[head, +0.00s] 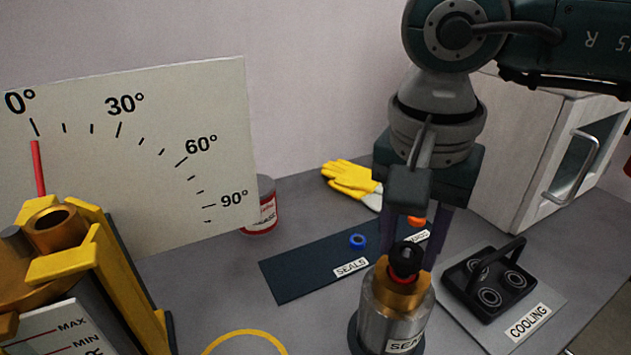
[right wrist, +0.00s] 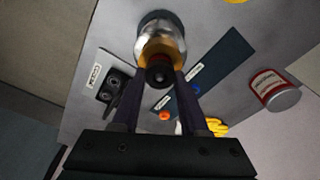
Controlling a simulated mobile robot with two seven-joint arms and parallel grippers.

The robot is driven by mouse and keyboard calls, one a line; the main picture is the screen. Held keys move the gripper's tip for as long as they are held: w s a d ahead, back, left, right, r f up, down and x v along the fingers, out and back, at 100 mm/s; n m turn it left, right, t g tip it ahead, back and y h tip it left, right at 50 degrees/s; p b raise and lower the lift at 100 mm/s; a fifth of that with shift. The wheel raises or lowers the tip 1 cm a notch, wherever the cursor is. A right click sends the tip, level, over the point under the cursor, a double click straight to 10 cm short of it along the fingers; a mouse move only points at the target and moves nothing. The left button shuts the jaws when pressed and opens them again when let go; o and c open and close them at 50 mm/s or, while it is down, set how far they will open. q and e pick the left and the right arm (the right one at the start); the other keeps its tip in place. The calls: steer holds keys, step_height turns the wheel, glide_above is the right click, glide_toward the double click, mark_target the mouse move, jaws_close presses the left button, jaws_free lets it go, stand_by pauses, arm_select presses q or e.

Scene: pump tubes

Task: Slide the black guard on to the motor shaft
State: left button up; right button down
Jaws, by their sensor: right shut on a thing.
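A small black round piece with a hole, which looks like the guard (head: 406,258), is between the fingertips of my right gripper (head: 408,262). It also shows between the fingers in the right wrist view (right wrist: 160,75). The gripper points down and is shut on it. Directly below stands an upright steel housing (head: 378,318) with a brass top (head: 399,300) and a red ring (head: 399,279). The shaft itself is hidden, and I cannot tell whether the guard touches the red ring. My left gripper is not in view.
A dark mat (head: 300,277) with a blue ring (head: 357,241) and an orange ring (head: 416,221) lies behind. A black handled block (head: 485,280) sits on the cooling plate at right. A yellow-framed fixture (head: 110,260) and angle board (head: 130,150) stand left.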

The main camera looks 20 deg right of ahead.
mark_target(402, 261)
steer(key=shift+f, duration=0.3)
steer(key=shift+c, duration=1.7)
jaws_free()
steer(key=shift+r, duration=0.1)
steer(key=shift+r, duration=0.1)
step_height(402, 261, up, 10)
steer(key=shift+s+a, duration=0.35)
steer(key=shift+a, duration=0.1)
steer(key=shift+a+f, duration=0.1)
steer(key=shift+f, duration=0.1)
